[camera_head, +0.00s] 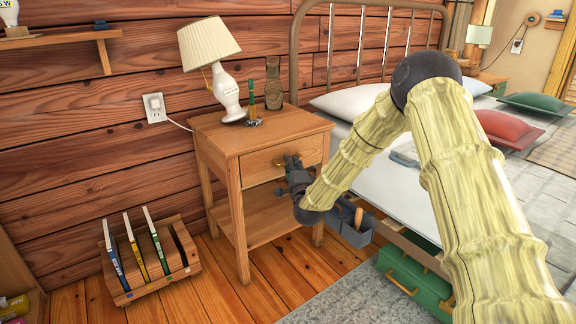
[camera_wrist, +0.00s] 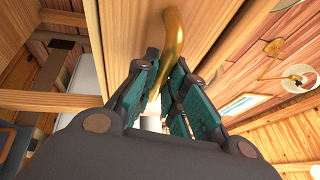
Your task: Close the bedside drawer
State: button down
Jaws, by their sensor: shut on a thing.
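The wooden bedside table (camera_head: 223,137) stands against the plank wall, left of the bed. Its drawer (camera_head: 262,163) sits under the tabletop, and its front looks near flush with the frame; any small gap is hard to tell. My gripper (camera_head: 289,162) is at the drawer front, shut on the brass handle (camera_head: 279,164). In the wrist view, the curved brass handle (camera_wrist: 172,50) runs down between the teal finger pads of my gripper (camera_wrist: 167,75). The drawer front (camera_wrist: 120,45) fills the upper middle there. My gripper hides part of the handle.
A lamp (camera_head: 228,90), a dark vase (camera_head: 273,92) and a small green item stand on the tabletop. A book rack (camera_head: 150,272) is on the floor at left. The bed (camera_head: 400,170) is close at right, with a grey caddy (camera_head: 356,236) and green case (camera_head: 412,284) beside it.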

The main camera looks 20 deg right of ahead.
jog(key=c, duration=1.5)
grip_release()
jog(key=shift+w+a, duration=0.1)
jog(key=shift+w, duration=0.15)
jog(key=shift+o, duration=0.2)
jog(key=shift+s, duration=0.1)
jog(key=v, duration=1.2)
jog(key=shift+f, duration=0.1)
